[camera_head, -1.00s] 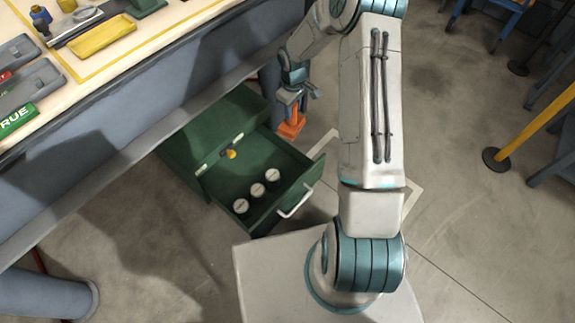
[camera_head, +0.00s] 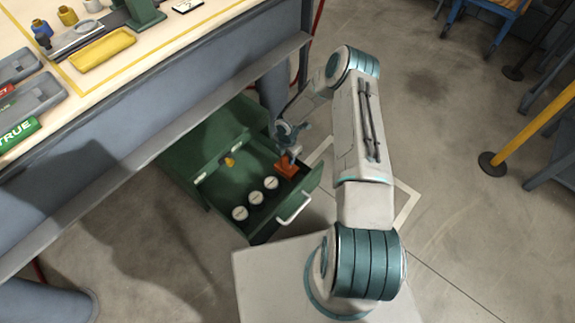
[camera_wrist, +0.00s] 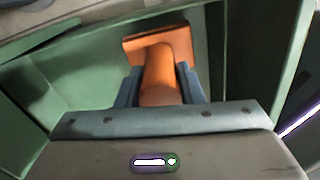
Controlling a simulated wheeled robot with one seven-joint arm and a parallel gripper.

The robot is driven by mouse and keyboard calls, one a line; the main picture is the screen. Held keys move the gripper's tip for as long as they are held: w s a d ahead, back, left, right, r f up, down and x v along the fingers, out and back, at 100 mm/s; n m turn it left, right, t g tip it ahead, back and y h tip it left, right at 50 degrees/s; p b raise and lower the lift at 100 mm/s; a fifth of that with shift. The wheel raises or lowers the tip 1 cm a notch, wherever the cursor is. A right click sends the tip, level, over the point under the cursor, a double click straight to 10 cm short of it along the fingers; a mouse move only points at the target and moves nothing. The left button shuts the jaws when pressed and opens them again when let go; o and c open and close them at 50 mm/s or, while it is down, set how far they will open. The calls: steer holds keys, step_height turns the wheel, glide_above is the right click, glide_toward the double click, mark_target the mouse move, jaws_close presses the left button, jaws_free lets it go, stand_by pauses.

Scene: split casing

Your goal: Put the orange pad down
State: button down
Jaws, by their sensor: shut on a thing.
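The orange pad (camera_head: 287,168) is in my gripper (camera_head: 288,154), over the right part of the open green drawer (camera_head: 225,211). In the wrist view the orange pad (camera_wrist: 160,62) shows a rounded stem between my two fingers (camera_wrist: 160,88) and a flat rectangular plate beyond them. My gripper is shut on the stem. The plate is inside or just above the drawer, close to its green walls (camera_wrist: 82,75). I cannot tell whether the plate touches the drawer floor.
Several small items stand in the drawer: dark round pieces with white tops (camera_head: 255,197) and a yellow piece (camera_head: 229,161). The drawer's white handle (camera_head: 293,209) faces my base. The workbench (camera_head: 150,75) overhangs on the left, with a yellow tray (camera_head: 103,50) on it.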

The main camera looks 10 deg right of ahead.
mark_target(287, 162)
steer(key=shift+f+b, duration=0.6)
steer(key=shift+f, duration=1.4)
steer(key=shift+f, duration=0.1)
steer(key=c, duration=1)
jaws_free()
steer(key=shift+o, duration=0.2)
